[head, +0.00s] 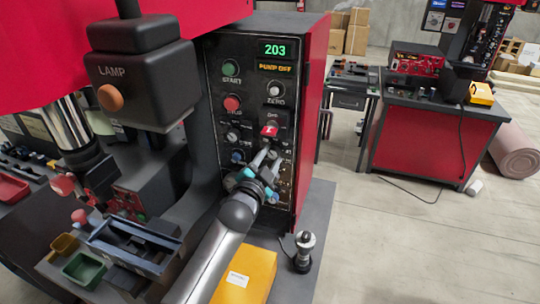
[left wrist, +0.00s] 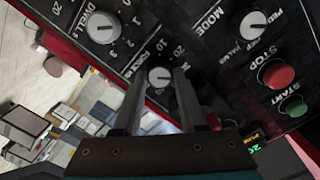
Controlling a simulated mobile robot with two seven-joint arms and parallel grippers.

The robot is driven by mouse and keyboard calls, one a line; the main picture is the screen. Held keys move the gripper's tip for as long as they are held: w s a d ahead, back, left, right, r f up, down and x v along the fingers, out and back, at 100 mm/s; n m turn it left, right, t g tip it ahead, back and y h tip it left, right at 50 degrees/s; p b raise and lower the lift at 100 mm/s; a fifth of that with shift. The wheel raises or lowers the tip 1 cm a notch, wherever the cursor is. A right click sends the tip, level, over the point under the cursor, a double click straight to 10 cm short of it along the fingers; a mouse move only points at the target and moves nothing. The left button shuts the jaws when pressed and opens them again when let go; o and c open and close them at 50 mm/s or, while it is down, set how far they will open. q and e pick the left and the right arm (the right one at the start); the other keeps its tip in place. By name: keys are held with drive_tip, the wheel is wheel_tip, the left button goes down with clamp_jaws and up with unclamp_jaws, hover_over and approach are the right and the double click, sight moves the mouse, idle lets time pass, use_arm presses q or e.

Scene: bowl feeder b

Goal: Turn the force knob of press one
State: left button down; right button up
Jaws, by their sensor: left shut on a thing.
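The black control panel (head: 213,90) of the press has a green display reading 203 and an amber one reading PUMP OFF. My left gripper (head: 268,156) reaches its lower half from below. In the left wrist view the force knob (left wrist: 160,76), a small pale-faced dial with a FORCE label beside it, sits between the tips of my left gripper (left wrist: 159,82). The fingers are shut on it, one on each side. In the head view the gripper hides this knob. My right gripper is not in view.
The dwell knob (left wrist: 102,27), mode knob (left wrist: 254,25) and red stop button (left wrist: 277,74) are close to the fingers. A lamp housing (head: 140,75) overhangs on the left. A yellow box (head: 245,275) and a small black-and-silver device (head: 303,252) stand below the panel.

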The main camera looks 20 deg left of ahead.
use_arm(q)
drive_tip(key=shift+n, duration=0.6)
drive_tip(key=shift+c, duration=2.3)
unclamp_jaws()
drive_tip(key=s+b, duration=0.1)
drive_tip(key=s, duration=1.4)
drive_tip(key=shift+s+a+r, duration=0.15)
drive_tip(key=shift+a+r, duration=0.15)
drive_tip(key=shift+r, duration=0.1)
